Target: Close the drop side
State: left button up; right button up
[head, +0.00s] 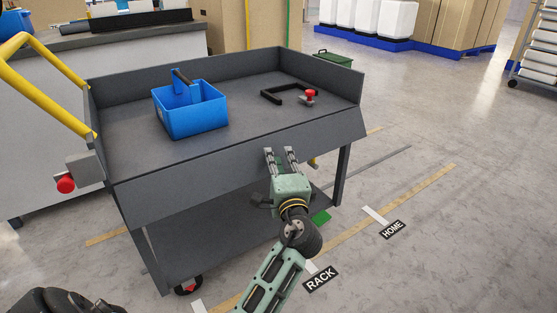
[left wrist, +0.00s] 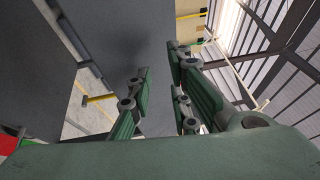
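The grey cart (head: 135,125) stands in the middle of the head view, with raised walls on its left, back and right sides. Its drop side (head: 200,177), the long grey panel along the front edge, hangs down and tilts outward. My left gripper (head: 281,153) is in front of the right half of this panel, fingers pointing up at it. The fingers are apart with nothing between them. Contact with the panel cannot be told. In the left wrist view the open fingers (left wrist: 160,78) show beside a large grey surface (left wrist: 120,35). My right gripper is not in view.
A blue tote (head: 195,118), a black bracket (head: 272,97) and a red-topped item (head: 309,97) are on the cart top. A yellow rail (head: 40,95) and red button (head: 65,184) are at the left. The floor at right (head: 450,130) is mostly clear.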

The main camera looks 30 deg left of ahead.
pick_arm(q)
jog(key=v, duration=1.2)
